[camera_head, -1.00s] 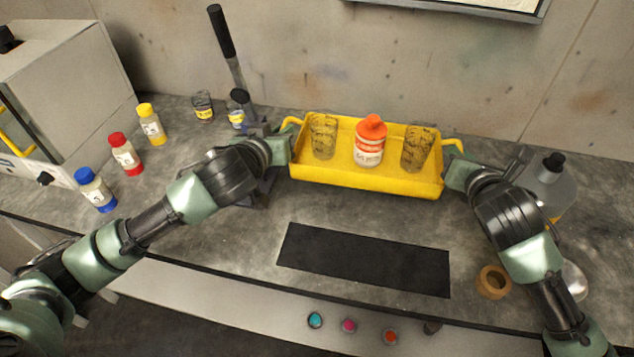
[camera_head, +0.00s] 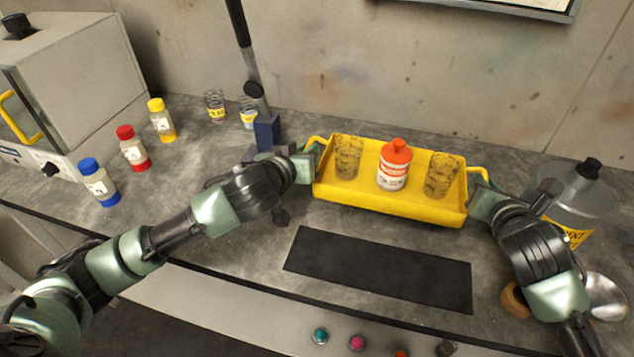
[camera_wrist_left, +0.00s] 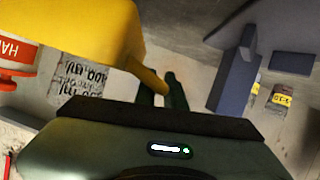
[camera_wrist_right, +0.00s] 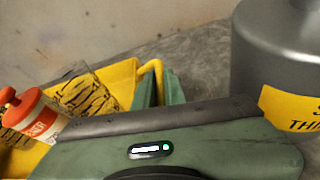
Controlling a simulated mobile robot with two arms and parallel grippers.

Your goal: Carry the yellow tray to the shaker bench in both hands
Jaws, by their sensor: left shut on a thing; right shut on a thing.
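The yellow tray (camera_head: 390,205) is held between my two grippers above or on the back of the bench; I cannot tell whether its base touches. It looks roughly level. An orange-capped bottle (camera_head: 394,168) stands upright in it between two stained cups (camera_head: 347,158) (camera_head: 441,175). My left gripper (camera_head: 312,155) is shut on the tray's left handle, which also shows in the left wrist view (camera_wrist_left: 150,80). My right gripper (camera_head: 482,188) is shut on the right handle, which also shows in the right wrist view (camera_wrist_right: 155,72).
A black mat (camera_head: 380,268) lies in front of the tray. A metal solvent can (camera_head: 580,195) stands close right of my right gripper. A dark blue stand (camera_head: 267,132) is close behind my left gripper. Blue, red and yellow-capped bottles (camera_head: 98,182) (camera_head: 133,148) (camera_head: 161,120) stand left, beside a grey cabinet (camera_head: 75,75).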

